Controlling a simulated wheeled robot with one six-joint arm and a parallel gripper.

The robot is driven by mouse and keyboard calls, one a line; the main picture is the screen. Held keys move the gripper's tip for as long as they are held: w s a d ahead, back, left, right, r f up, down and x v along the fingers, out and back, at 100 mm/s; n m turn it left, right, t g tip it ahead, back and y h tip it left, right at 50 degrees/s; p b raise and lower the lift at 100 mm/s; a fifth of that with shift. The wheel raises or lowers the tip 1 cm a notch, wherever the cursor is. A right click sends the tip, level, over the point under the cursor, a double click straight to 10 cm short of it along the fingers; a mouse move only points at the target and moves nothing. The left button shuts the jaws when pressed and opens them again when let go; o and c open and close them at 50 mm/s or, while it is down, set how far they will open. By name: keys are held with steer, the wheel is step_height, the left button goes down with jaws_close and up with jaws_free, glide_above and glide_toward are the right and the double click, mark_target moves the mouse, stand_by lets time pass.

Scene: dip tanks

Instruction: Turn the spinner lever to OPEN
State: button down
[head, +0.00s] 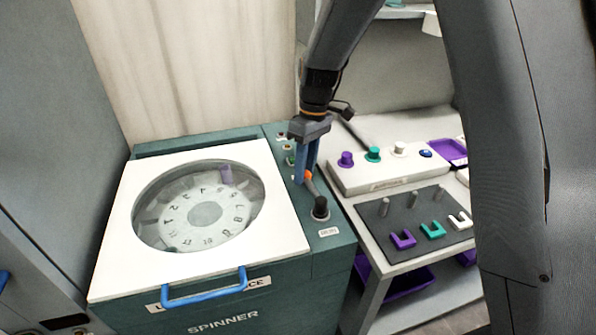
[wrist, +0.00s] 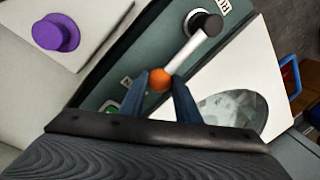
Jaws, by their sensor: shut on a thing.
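The spinner (head: 140,275) is a dark green machine with a white lid and a round window over a numbered dial. Its lever (head: 315,193) stands on the right side panel, with a black pivot, a pale rod and an orange knob. My gripper (head: 307,172) has its blue fingers on either side of the orange knob. In the wrist view the knob (wrist: 160,80) sits between the fingertips, and the rod (wrist: 185,52) runs up to the black pivot (wrist: 205,23). A partly cut-off label by the pivot seems to read RUN. A label near the left finger is mostly hidden.
A blue handle (head: 205,288) is on the lid's front edge. To the right, a table holds a white box (head: 385,172) with coloured knobs and a dark board (head: 415,222) with pegs and U-shaped pieces. Small buttons sit behind my gripper on the spinner panel.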

steer(key=shift+w+d+r+m, duration=0.1)
steer(key=shift+w+d+m, duration=0.1)
steer(key=shift+d+m, duration=0.25)
steer(key=c, duration=1.4)
jaws_free()
steer(key=shift+o, duration=0.2)
step_height(320, 180, up, 8)
steer(key=w+d+b, duration=0.1)
steer(key=b, duration=0.1)
steer(key=shift+f, duration=0.2)
